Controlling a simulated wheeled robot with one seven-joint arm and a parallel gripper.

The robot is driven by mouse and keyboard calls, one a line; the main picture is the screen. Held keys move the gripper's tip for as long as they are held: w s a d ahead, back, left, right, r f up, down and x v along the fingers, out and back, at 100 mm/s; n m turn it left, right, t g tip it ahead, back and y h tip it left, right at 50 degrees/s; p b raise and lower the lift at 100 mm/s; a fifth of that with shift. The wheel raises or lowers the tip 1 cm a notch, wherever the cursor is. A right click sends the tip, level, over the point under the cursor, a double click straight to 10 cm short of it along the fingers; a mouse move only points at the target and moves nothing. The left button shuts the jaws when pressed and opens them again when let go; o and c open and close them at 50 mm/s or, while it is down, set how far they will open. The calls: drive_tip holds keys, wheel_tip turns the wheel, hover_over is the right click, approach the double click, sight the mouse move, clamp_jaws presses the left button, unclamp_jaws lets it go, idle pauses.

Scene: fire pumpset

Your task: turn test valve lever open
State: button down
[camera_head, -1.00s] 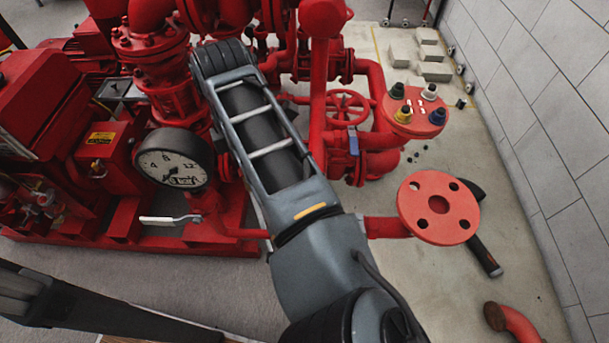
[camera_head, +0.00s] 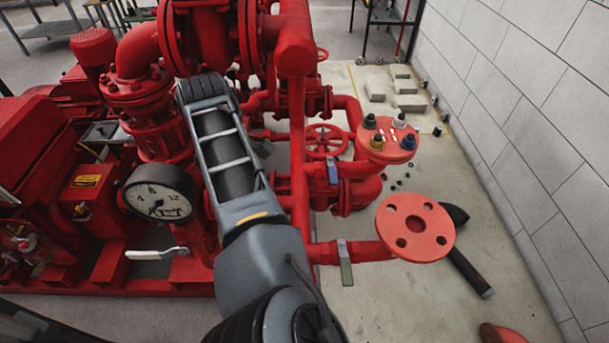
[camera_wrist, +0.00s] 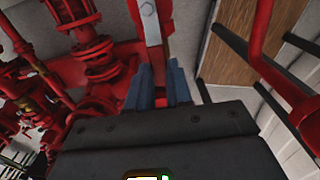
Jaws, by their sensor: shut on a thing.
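The lever runs up from between the fingers to a bolt head near the top edge, against a red pipe. In the head view my gripper is hidden, so I cannot match the held lever to one there. That view shows a silver lever (camera_head: 157,254) below the gauge, a grey lever (camera_head: 345,266) hanging on the flanged pipe, and a blue lever (camera_head: 333,172) further back.
A dial gauge (camera_head: 160,192) stands left of my arm. A red flange (camera_head: 415,227) and a flange with coloured plugs (camera_head: 386,140) are on the right. A dark hammer-like tool (camera_head: 468,268) lies on the floor by the tiled wall (camera_head: 520,110). Red pipes crowd the middle.

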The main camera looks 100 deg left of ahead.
drive_tip(key=shift+w, duration=0.1)
drive_tip(key=c, duration=1)
unclamp_jaws()
drive_tip(key=shift+r, duration=0.1)
wheel_tip(320, 180, up, 8)
drive_tip(key=p, duration=0.5)
drive_tip(key=shift+f+p, duration=0.2)
drive_tip(key=shift+p, duration=0.1)
